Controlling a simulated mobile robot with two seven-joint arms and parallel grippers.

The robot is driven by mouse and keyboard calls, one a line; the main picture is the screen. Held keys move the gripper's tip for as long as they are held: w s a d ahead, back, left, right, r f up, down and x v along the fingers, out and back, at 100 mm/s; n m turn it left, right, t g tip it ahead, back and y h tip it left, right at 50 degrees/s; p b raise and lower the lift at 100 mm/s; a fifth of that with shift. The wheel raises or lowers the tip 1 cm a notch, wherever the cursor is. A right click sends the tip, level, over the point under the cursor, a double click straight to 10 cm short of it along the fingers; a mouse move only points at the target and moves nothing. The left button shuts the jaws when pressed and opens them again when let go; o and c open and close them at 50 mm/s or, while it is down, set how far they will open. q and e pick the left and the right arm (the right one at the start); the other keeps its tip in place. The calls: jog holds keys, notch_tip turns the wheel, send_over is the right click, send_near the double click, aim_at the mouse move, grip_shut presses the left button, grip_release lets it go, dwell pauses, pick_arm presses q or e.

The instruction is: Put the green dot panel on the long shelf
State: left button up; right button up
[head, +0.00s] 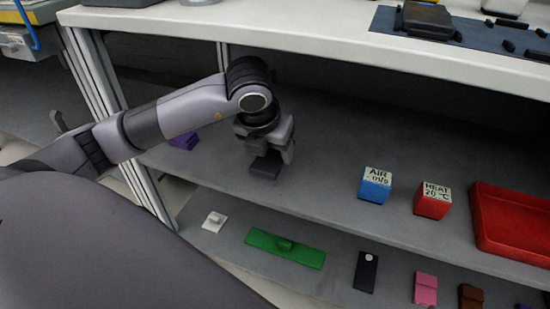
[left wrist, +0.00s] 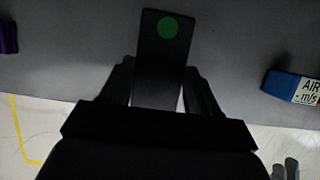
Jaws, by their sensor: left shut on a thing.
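The green dot panel (left wrist: 163,80) is a dark, flat, narrow piece with a round green dot near its far end. My left gripper (left wrist: 160,88) is shut on it, one finger on each side. In the head view, the same gripper (head: 264,150) points down over the long grey shelf (head: 315,180) under the white worktop. The dark panel (head: 265,168) shows below its fingers; the green dot is hidden there. I cannot tell whether the panel touches the shelf. My right gripper is not in view.
On the grey shelf stand a purple piece (head: 184,141), a blue AIR block (head: 375,186), a red HEAT block (head: 432,202) and a red tray (head: 512,222). Clear shelf lies between gripper and AIR block. A lower shelf holds a green panel (head: 285,248) and several small pieces.

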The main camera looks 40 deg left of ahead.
aim_at(274, 152)
pick_arm(q)
jog(key=shift+w+a+f, duration=0.1)
jog(key=shift+w+a, duration=0.1)
jog(key=shift+w, duration=0.85)
jog(key=shift+f+b, duration=0.3)
jog(key=shift+b, duration=0.05)
notch_tip(274, 152, down, 3)
jog(key=shift+r+b, duration=0.1)
jog(key=shift+b, duration=0.65)
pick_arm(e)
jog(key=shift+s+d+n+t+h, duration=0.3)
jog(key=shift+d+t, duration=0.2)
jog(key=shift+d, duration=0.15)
pick_arm(q)
jog(key=o, duration=1.1)
